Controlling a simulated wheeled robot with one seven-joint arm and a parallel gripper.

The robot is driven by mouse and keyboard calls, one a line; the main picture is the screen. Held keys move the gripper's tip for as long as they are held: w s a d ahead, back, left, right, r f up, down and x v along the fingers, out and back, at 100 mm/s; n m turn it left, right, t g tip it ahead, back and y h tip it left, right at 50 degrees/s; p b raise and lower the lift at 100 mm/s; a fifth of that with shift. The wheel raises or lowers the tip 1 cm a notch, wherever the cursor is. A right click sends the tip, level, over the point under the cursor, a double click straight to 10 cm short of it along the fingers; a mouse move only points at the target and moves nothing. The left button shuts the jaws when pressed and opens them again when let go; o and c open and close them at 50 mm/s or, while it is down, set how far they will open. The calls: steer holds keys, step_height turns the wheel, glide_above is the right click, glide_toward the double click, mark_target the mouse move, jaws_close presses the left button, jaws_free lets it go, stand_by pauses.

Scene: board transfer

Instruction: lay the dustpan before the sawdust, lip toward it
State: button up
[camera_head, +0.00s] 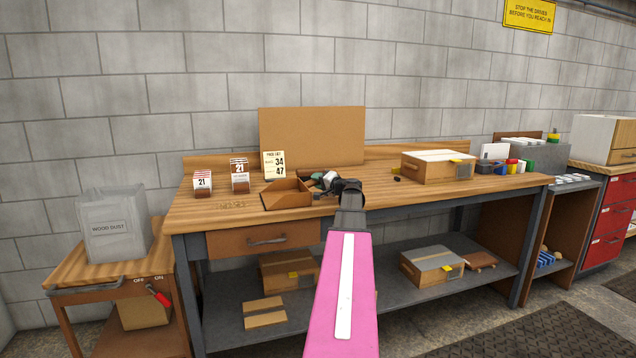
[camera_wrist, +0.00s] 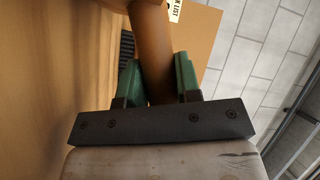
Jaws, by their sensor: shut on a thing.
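The brown dustpan (camera_head: 290,198) is at the left-middle of the workbench top in the head view, with its open side toward the left. I cannot tell whether it touches the bench or hangs just above. The sawdust (camera_head: 231,205) is a thin, pale scatter on the bench to the left of the dustpan. My gripper (camera_head: 328,181) is to the right of the dustpan, partly hidden by my wrist. In the wrist view, its green fingers (camera_wrist: 157,72) are shut on the dustpan's brown handle (camera_wrist: 153,45). The pan's lip is hidden there.
Two calendar blocks (camera_head: 202,183) (camera_head: 240,177) and a number card (camera_head: 274,164) stand behind the sawdust. A brown board (camera_head: 312,138) leans at the back. A wooden box (camera_head: 438,169) is to the right. A wood dust bin (camera_head: 113,228) stands on the left side table.

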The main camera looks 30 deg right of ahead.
steer(key=shift+f, duration=0.1)
steer(key=o, duration=1.1)
steer(key=shift+c, duration=0.2)
steer(key=shift+s, duration=0.2)
steer(key=v, duration=1.1)
steer(key=shift+s+d, duration=0.1)
steer(key=shift+s, duration=0.25)
